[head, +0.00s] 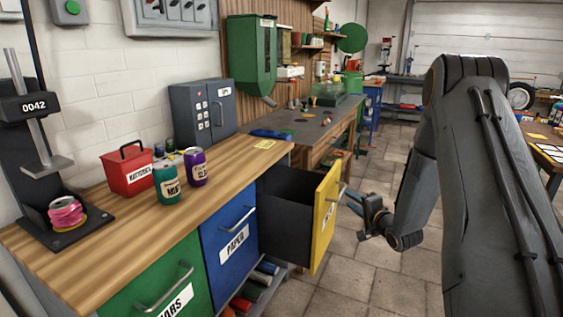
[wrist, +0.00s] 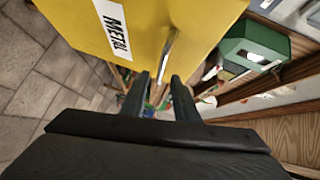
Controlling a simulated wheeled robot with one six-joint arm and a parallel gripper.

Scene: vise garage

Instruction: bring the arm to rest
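My arm stretches down from the right of the head view, and my gripper (head: 349,201) is low in front of the yellow drawer (head: 326,219). The drawer is labelled METAL and stands pulled out, with a dark interior; I see nothing in the visible part. Its metal handle (head: 338,194) is close to my fingertips. In the wrist view my gripper (wrist: 160,82) has its two fingers apart, and the handle (wrist: 167,52) lies at or just beyond the gap between them. I cannot tell whether a finger touches it. The yellow drawer front (wrist: 165,22) fills the top.
The wooden bench (head: 110,237) carries a red box (head: 127,173), several cans and a press holding a pink object (head: 66,212). Below are a green drawer (head: 150,286) and a blue PAPER drawer (head: 229,242), both shut. A table (head: 548,155) stands far right. Tiled floor lies clear between.

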